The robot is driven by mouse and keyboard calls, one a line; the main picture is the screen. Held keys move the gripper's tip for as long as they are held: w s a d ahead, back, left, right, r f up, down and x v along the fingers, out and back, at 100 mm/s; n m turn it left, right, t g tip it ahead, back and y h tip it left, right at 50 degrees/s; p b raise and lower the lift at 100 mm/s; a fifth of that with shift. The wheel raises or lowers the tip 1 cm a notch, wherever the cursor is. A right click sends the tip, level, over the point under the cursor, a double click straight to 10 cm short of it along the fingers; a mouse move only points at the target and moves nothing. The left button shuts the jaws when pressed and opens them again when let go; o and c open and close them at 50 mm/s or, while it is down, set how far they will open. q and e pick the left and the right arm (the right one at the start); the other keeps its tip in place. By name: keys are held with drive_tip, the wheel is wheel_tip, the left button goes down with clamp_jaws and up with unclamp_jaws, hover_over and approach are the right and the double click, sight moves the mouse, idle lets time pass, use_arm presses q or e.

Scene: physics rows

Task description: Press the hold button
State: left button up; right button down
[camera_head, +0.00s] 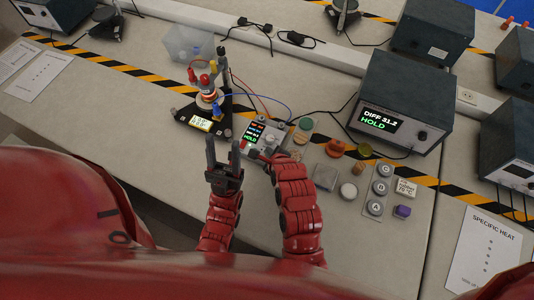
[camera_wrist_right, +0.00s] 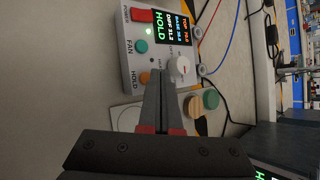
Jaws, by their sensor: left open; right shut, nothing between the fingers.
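The grey control box (camera_head: 252,144) lies on the bench. In the right wrist view (camera_wrist_right: 133,52) it carries a red power button, a green fan button, a white knob (camera_wrist_right: 180,68) and an orange hold button (camera_wrist_right: 145,78). Its screen (camera_wrist_right: 174,29) shows green HOLD under several readings. My right gripper (camera_wrist_right: 163,74) is shut and empty, its tips between the hold button and the knob in that view; I cannot tell whether they touch the button. In the head view the right gripper (camera_head: 260,156) is at the box's near edge. My left gripper (camera_head: 222,148) is open and empty, left of the box.
A large dark instrument (camera_head: 405,100) reads DIFF 31.2 HOLD. Orange and green discs (camera_head: 306,123), labelled pucks (camera_head: 380,187) and a purple block (camera_head: 402,211) lie to the right.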

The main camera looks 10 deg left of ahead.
drive_tip(key=shift+r, duration=0.1)
drive_tip(key=shift+r+p, duration=1.45)
drive_tip(key=shift+r, duration=1)
